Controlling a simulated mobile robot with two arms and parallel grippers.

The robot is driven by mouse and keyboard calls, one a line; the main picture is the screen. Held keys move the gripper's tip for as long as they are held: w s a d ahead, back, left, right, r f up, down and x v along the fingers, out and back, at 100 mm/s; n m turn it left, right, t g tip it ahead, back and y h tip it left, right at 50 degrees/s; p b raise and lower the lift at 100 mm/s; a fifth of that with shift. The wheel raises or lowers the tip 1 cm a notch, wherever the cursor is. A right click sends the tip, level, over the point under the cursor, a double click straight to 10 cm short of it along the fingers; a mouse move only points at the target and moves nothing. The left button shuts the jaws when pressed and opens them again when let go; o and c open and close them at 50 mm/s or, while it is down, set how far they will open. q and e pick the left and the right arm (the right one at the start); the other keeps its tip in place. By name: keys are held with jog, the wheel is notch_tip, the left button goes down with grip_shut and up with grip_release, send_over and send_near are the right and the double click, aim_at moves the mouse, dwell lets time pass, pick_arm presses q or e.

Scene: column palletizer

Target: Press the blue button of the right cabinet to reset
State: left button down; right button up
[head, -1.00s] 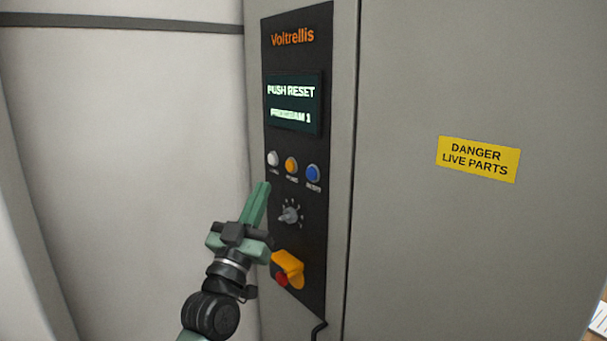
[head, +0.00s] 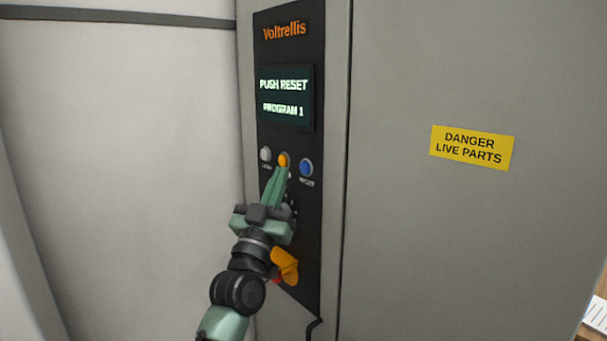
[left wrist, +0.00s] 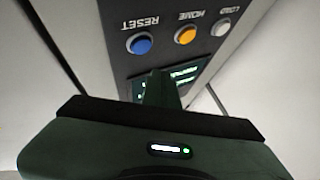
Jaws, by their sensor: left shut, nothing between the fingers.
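The blue button (head: 306,168) sits at the right end of a row of three on the black control panel (head: 290,45) of the grey cabinet (head: 420,230). In the left wrist view the blue button (left wrist: 140,43) is labelled RESET. The screen (head: 285,97) reads PUSH RESET, PROGRAM 1. My left gripper (head: 280,172) is shut and empty. In the head view its tips lie just below the orange button, left of the blue button and apart from it. Whether the tips touch the panel cannot be told. My right gripper is not in view.
The orange button (head: 284,160) and white button (head: 265,154) are left of the blue one. The rotary knob is mostly hidden behind my gripper. A yellow handle (head: 286,264) with a red part is lower on the panel. A yellow danger sign (head: 472,148) is on the cabinet's right.

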aim_at(305, 168)
pick_arm(q)
jog(key=shift+w+d, duration=0.8)
jog(key=shift+d, duration=0.25)
jog(key=shift+b, duration=0.3)
dwell(1.1)
jog(key=shift+w+d, duration=0.2)
jog(key=shift+d, duration=0.15)
jog(key=shift+w+d, duration=0.2)
jog(key=shift+d, duration=0.1)
dwell(0.7)
jog(key=shift+a, duration=0.1)
jog(key=shift+s+a, duration=0.45)
jog(key=shift+a, duration=0.1)
